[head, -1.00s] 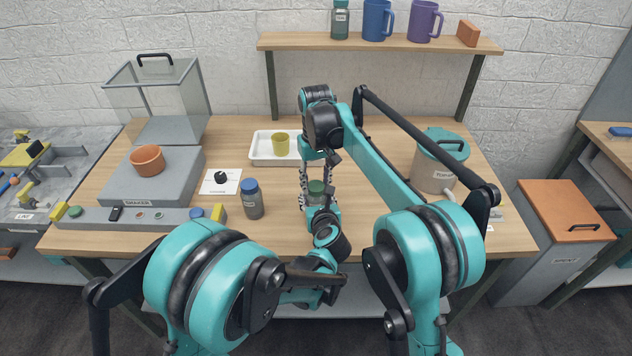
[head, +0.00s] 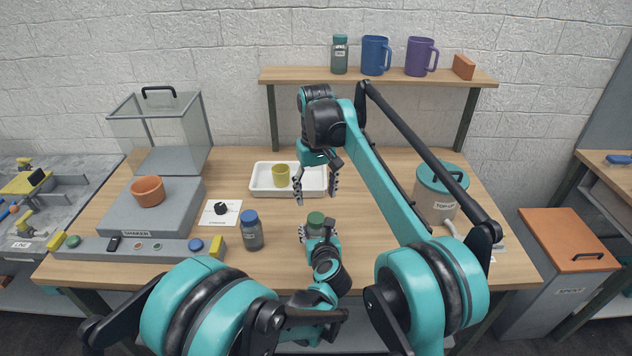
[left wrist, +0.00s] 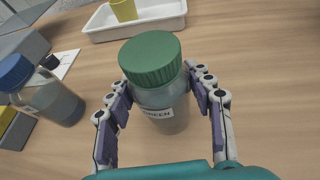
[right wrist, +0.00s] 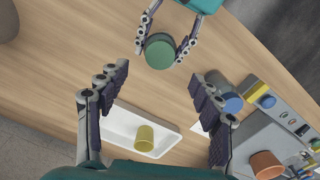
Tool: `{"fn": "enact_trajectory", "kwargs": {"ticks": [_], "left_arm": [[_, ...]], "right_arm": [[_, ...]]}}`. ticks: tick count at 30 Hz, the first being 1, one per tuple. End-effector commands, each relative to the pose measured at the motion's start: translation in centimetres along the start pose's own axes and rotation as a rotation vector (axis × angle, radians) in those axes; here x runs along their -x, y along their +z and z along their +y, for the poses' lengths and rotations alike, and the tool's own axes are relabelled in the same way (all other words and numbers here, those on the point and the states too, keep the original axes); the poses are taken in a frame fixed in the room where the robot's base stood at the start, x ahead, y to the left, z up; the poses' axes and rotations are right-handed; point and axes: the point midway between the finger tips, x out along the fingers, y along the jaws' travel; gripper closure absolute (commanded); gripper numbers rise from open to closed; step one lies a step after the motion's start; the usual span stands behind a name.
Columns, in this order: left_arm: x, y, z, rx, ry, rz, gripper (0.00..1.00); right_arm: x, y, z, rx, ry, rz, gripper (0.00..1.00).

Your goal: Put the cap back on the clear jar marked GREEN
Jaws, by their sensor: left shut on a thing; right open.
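The clear jar marked GREEN (left wrist: 162,112) stands on the table with greyish contents. Its green cap (left wrist: 150,58) sits on top of its mouth and looks level; whether it is screwed tight cannot be told. The cap also shows in the head view (head: 316,218) and the right wrist view (right wrist: 160,50). My left gripper (head: 317,232) is shut on the jar's body, one finger on each side below the cap. My right gripper (head: 316,198) is open and empty, above and behind the jar, pointing down, apart from the cap.
A blue-capped jar (head: 251,230) stands left of the GREEN jar. A white tray (head: 262,190) with a yellow cup (head: 281,176) lies behind. A grey shaker (head: 150,222) carries an orange bowl (head: 148,190). A teal-lidded bin (head: 436,200) stands right. Table between jar and bin is clear.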

Motion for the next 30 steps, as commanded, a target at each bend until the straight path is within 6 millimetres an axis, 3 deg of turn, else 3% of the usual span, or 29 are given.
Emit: {"fn": "enact_trajectory", "kwargs": {"ticks": [3, 7, 18, 19, 21, 30], "left_arm": [[0.0, 0.0, 0.0, 0.0, 0.0, 0.0, 1.0], [0.0, 0.0, 0.0, 0.0, 0.0, 0.0, 1.0], [0.0, 0.0, 0.0, 0.0, 0.0, 0.0, 1.0], [0.0, 0.0, 0.0, 0.0, 0.0, 0.0, 0.45], [0.0, 0.0, 0.0, 0.0, 0.0, 0.0, 0.27], [0.0, 0.0, 0.0, 0.0, 0.0, 0.0, 0.24]], "right_arm": [[2.1, 0.0, 0.0, 0.0, 0.0, 0.0, 0.35], [3.5, 0.0, 0.0, 0.0, 0.0, 0.0, 0.35], [4.1, 0.0, 0.0, 0.0, 0.0, 0.0, 0.35], [4.1, 0.0, 0.0, 0.0, 0.0, 0.0, 0.35], [4.1, 0.0, 0.0, 0.0, 0.0, 0.0, 0.35], [4.1, 0.0, 0.0, 0.0, 0.0, 0.0, 0.35]]}}
